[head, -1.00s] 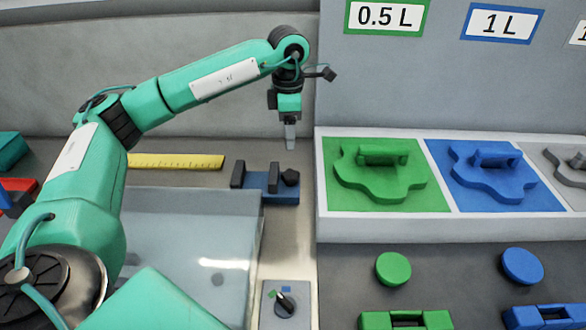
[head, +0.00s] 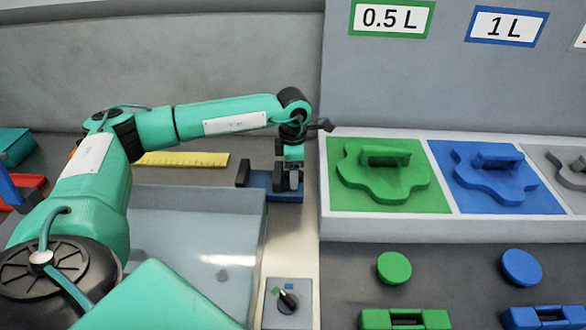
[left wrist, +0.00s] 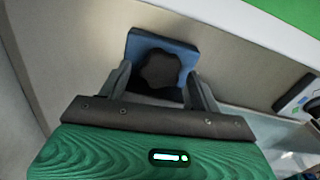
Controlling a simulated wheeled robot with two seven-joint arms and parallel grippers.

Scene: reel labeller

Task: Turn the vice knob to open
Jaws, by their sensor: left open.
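The small blue vice (head: 257,181) with dark jaws stands on the bench behind the grey tray. Its black lobed knob (left wrist: 160,71) shows in the left wrist view, in front of the vice's blue body (left wrist: 143,45). My left gripper (head: 289,186) points down at the vice's right end and hides most of the knob in the head view. In the left wrist view my left gripper (left wrist: 160,76) is open, with one finger on each side of the knob. Gaps appear between fingers and knob; I cannot tell whether they touch. My right gripper is not in view.
A grey tray (head: 190,205) lies in front of the vice. A yellow ruler (head: 185,159) lies to its left. A selector switch (head: 288,301) sits in front. The white ledge with green (head: 425,200) and blue (head: 540,202) panels rises close on the right.

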